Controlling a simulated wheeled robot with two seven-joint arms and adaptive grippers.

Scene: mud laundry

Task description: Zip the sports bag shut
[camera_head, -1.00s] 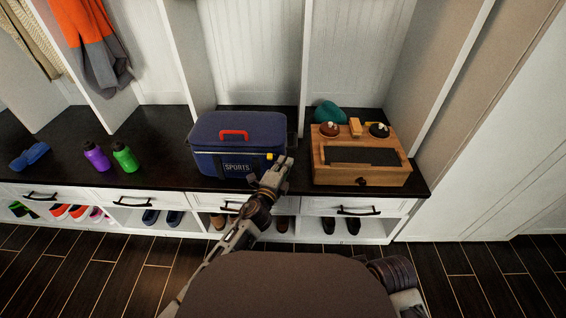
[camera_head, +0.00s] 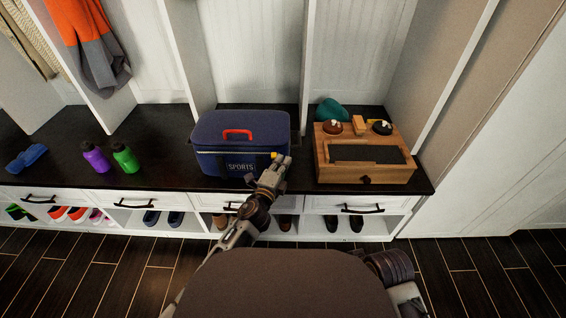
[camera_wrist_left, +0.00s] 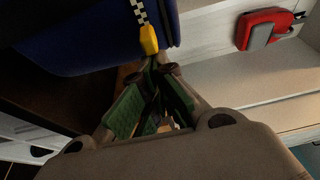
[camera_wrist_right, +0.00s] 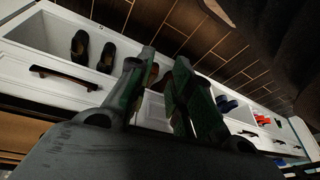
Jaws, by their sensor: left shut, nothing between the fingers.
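The blue sports bag (camera_head: 238,133) stands on the dark bench top, with a red handle (camera_head: 237,134) on its lid and a "SPORTS" label on its front. Its yellow zipper pull (camera_head: 274,155) is at the front right corner. In the left wrist view the yellow pull (camera_wrist_left: 148,38) hangs beside a checkered strip, just beyond the fingertips. My left gripper (camera_head: 281,160) is shut and empty, close to the pull; I cannot tell whether they touch. My right gripper (camera_wrist_right: 165,62) shows in the right wrist view, open and empty, facing the shoe cubbies and floor.
A wooden box (camera_head: 340,172) with brushes and tins stands right of the bag, with a teal item (camera_head: 333,109) behind it. Purple (camera_head: 95,157) and green (camera_head: 125,157) bottles stand to the left. A cubby divider rises behind the bag's right side.

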